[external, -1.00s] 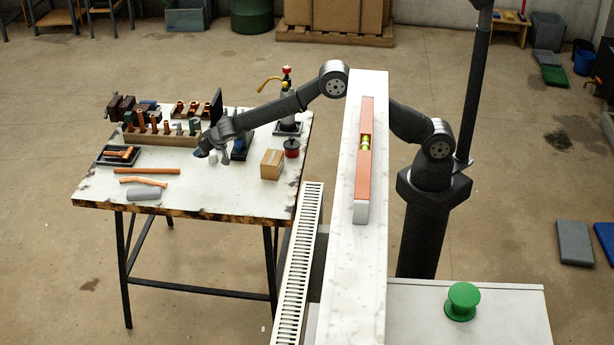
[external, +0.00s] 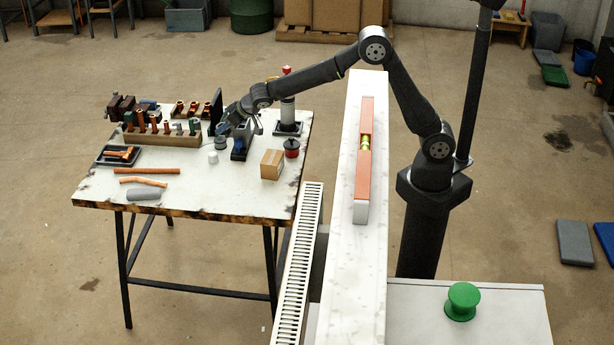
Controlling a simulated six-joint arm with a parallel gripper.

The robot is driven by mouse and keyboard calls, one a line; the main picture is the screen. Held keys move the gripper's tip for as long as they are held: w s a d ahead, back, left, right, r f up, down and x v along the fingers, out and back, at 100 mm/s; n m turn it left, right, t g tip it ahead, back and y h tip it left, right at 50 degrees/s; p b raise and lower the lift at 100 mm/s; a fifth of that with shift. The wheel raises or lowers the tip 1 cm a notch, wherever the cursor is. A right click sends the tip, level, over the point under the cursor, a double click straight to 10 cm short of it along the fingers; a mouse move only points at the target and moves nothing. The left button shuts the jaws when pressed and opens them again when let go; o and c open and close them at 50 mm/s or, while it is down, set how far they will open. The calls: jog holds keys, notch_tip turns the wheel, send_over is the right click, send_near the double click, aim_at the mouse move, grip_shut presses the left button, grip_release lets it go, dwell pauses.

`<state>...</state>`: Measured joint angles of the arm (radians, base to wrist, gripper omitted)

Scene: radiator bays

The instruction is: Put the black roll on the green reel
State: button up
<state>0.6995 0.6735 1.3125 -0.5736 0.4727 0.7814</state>
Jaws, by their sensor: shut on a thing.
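My gripper (external: 237,123) is above the back middle of the workbench, shut on a small dark roll (external: 223,129), which I take to be the black roll. It is small in the picture and partly covered by the fingers. It appears to be held a little above the bench. The green reel (external: 462,301) stands upright on a pale cabinet top at the lower right, across the wall from the bench. Nothing is seen on the reel.
A white-topped wall (external: 343,250) carrying an orange level (external: 363,180) stands between bench (external: 245,190) and reel. Near my gripper are a small grey cylinder (external: 220,143), a blue tool (external: 240,145), a pipe rack (external: 160,138), a carton (external: 272,164) and a red pot (external: 291,148).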

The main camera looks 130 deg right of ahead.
jog(key=s+a+r+n+t+y, duration=0.1)
jog(key=s+a+r+n, duration=0.1)
jog(key=s+a+r, duration=0.4)
jog(key=s+a+r+n+t+y, duration=0.1)
jog(key=s+a+r+n, duration=0.2)
jog(key=a, duration=0.4)
jog(key=w+a+r+n+t+y, duration=0.1)
jog(key=w+a+r, duration=0.6)
jog(key=a+r, duration=0.55)
jog(key=w+a+r+n+t+y, duration=0.1)
jog(key=w+a+r, duration=0.7)
jog(key=a+r, duration=0.45)
jog(key=s+a+r+n+y, duration=0.15)
jog(key=a+r, duration=0.25)
jog(key=a, duration=0.7)
jog(key=s+a+r+n+y, duration=0.1)
jog(key=s+a+r+n, duration=0.2)
jog(key=a, duration=0.7)
jog(key=s+a+r+n+y, duration=0.2)
jog(key=s+a+r, duration=0.15)
jog(key=a, duration=0.75)
jog(key=n+g+y, duration=0.1)
jog(key=n+y, duration=0.4)
jog(key=n, duration=0.1)
send_over(463, 292)
jog(key=s+d, duration=0.2)
jog(key=s, duration=0.1)
notch_tip(463, 292, down, 29)
jog(key=shift+h, duration=0.25)
jog(key=shift+f, duration=2.25)
